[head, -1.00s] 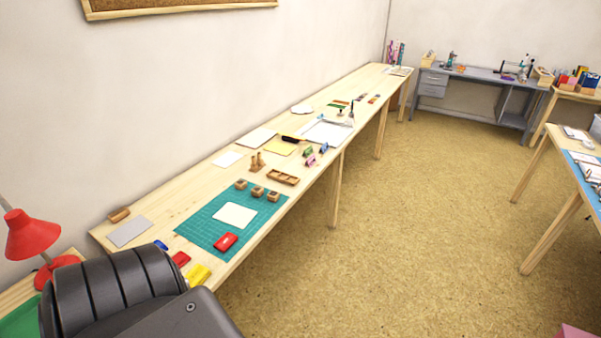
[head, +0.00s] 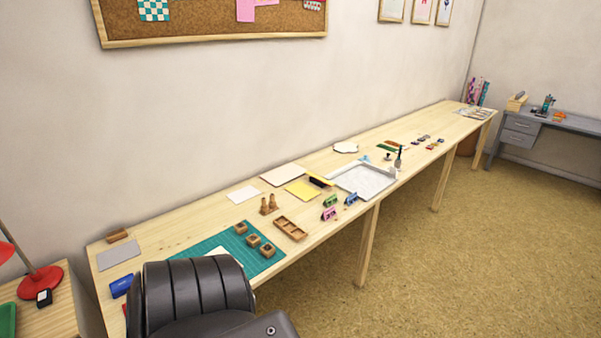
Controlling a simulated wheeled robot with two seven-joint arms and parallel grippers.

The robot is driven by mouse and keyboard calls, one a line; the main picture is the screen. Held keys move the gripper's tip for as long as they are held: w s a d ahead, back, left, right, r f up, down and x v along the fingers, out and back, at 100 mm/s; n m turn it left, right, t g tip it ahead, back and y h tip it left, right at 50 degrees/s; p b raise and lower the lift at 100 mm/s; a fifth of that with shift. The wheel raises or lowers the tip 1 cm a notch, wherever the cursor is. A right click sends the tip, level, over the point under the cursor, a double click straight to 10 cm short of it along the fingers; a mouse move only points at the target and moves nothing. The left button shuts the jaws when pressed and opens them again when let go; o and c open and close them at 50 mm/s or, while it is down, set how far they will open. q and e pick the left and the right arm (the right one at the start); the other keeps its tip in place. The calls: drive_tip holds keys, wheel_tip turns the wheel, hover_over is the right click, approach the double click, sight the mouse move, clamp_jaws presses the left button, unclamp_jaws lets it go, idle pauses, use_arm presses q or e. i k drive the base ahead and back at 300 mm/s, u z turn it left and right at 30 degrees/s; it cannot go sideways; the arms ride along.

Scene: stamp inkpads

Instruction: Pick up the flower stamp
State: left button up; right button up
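Several small wooden block stamps stand on the green cutting mat (head: 203,247) on the long wooden table: one at the back (head: 240,228), one in the middle (head: 253,240) and one at the front (head: 267,250). I cannot tell which one carries a flower. A pair of upright wooden-handled pieces (head: 268,205) stands just behind the mat. A blue inkpad (head: 121,286) lies at the table's near left end. Neither of my grippers shows.
The long table (head: 170,236) runs along the wall. A wooden compartment tray (head: 290,228), pink, green and blue small items, a yellow sheet (head: 302,190) and a white tray (head: 364,181) lie farther along. A red lamp (head: 40,282) stands left. The floor to the right is clear.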

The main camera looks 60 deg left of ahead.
sight(268, 250)
drive_tip(key=u, duration=0.25)
drive_tip(key=i, duration=1.9)
drive_tip(key=u, duration=1.25)
drive_tip(key=i, duration=0.95)
drive_tip(key=u, duration=1.2)
